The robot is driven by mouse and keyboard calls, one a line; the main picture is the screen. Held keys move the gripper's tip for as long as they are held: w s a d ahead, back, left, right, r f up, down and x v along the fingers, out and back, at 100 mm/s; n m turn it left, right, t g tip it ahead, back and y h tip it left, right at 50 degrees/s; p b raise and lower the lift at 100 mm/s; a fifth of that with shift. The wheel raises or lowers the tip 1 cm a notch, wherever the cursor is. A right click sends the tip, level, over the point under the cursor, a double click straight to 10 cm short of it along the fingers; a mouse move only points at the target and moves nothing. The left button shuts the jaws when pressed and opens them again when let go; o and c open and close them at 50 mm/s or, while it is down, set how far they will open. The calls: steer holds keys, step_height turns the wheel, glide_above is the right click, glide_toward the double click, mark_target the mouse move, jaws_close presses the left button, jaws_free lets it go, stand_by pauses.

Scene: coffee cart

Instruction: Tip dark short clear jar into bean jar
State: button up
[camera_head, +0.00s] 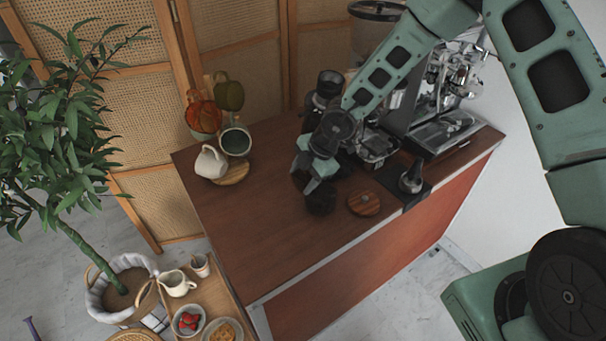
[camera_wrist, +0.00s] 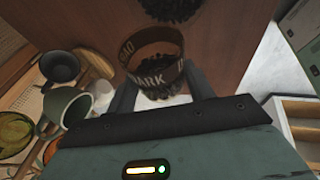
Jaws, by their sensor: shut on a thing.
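My gripper (camera_wrist: 160,88) is shut on the dark short clear jar (camera_wrist: 150,50), which has a brown label band with pale letters. In the wrist view the jar sits between the two fingers, with dark beans inside it. A patch of dark beans (camera_wrist: 172,8) shows beyond it at the top edge, apparently in the bean jar, whose walls I cannot make out. In the head view my gripper (camera_head: 316,178) is low over the counter. A dark round shape (camera_head: 320,198) lies just below it; I cannot tell the two jars apart there.
A round wooden lid (camera_head: 364,203) lies right of my gripper, near a tamper (camera_head: 411,181). The espresso machine (camera_head: 440,130) stands behind right. Cups (camera_head: 211,162) stand on a wooden board at left. The counter's (camera_head: 260,235) front left is clear.

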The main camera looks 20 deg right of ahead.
steer(key=shift+w+d+r+g+y+p, duration=0.15)
steer(key=shift+y+p, duration=0.25)
steer(key=shift+p, duration=0.9)
steer(key=shift+s+d+r+g+y+p, duration=0.15)
steer(key=shift+y+p, duration=0.25)
steer(key=shift+p, duration=0.9)
steer(key=shift+w+d+r+y+p, duration=0.15)
steer(key=shift+y+p, duration=0.25)
steer(key=shift+p, duration=0.9)
steer(key=shift+r, duration=0.1)
steer(key=shift+d+m+y, duration=0.1)
steer(key=shift+m+y, duration=0.2)
steer(key=shift+d+r+y, duration=0.1)
steer(key=shift+r+y, duration=0.05)
steer(key=shift+y, duration=0.15)
steer(key=shift+w+d, duration=0.1)
stand_by(0.6)
